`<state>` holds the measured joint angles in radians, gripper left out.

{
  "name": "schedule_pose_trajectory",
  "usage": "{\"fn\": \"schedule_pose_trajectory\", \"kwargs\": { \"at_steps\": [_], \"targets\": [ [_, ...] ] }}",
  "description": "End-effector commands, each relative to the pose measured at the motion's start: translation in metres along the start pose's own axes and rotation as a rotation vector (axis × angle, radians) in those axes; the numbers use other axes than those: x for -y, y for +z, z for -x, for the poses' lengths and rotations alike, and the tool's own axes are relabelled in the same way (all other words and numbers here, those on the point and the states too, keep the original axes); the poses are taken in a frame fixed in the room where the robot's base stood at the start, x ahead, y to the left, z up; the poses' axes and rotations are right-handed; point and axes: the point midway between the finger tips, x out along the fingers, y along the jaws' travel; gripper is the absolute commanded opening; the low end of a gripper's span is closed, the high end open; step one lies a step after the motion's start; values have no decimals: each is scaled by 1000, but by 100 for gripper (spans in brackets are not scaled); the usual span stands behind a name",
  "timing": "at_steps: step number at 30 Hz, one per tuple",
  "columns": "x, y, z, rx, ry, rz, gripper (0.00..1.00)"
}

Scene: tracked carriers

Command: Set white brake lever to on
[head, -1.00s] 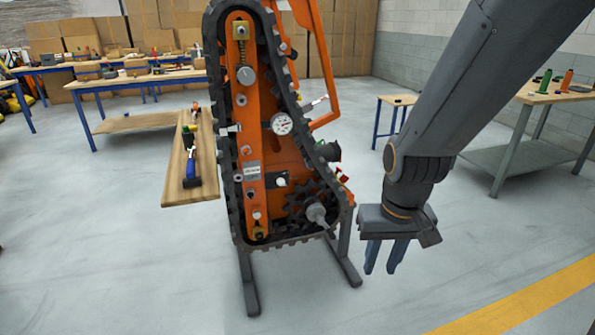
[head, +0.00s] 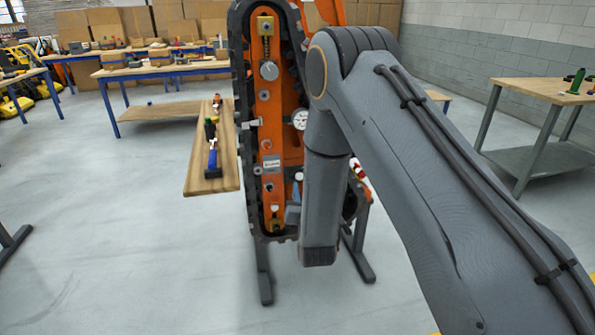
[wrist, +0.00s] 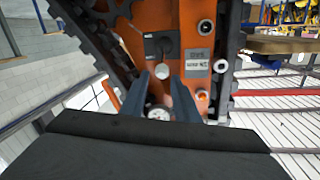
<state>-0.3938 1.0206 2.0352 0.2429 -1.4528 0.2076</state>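The orange tracked carrier (head: 264,130) stands upright ahead of me, its lower right side covered by my arm. In the wrist view, a black plate (wrist: 149,46) with a round dark hub is on its orange face. A pale tip (wrist: 162,71) shows beside it, possibly the end of the white brake lever. A small white part (head: 298,176) also shows in the head view beside my arm. My gripper (wrist: 158,76) is open, its two fingers apart and pointing at the carrier. The pale tip appears between the fingertips; contact and the lever's setting cannot be told.
A round dial gauge (head: 300,119) is on the carrier, partly behind my arm. A grey label plate (wrist: 198,60) is beside the black plate. Black track runs around the body. A wooden board (head: 195,180) with tools is at left. A bench (head: 545,92) stands at right.

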Motion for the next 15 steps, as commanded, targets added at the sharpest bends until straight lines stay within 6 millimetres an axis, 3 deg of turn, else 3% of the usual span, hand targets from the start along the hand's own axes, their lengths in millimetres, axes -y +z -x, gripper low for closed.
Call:
{"fn": "schedule_pose_trajectory", "kwargs": {
  "at_steps": [7, 15],
  "targets": [
    [4, -1, -13, -38, -10, -3, 28],
    [4, -3, -63, -36, -10, -3, 28]
  ]
}}
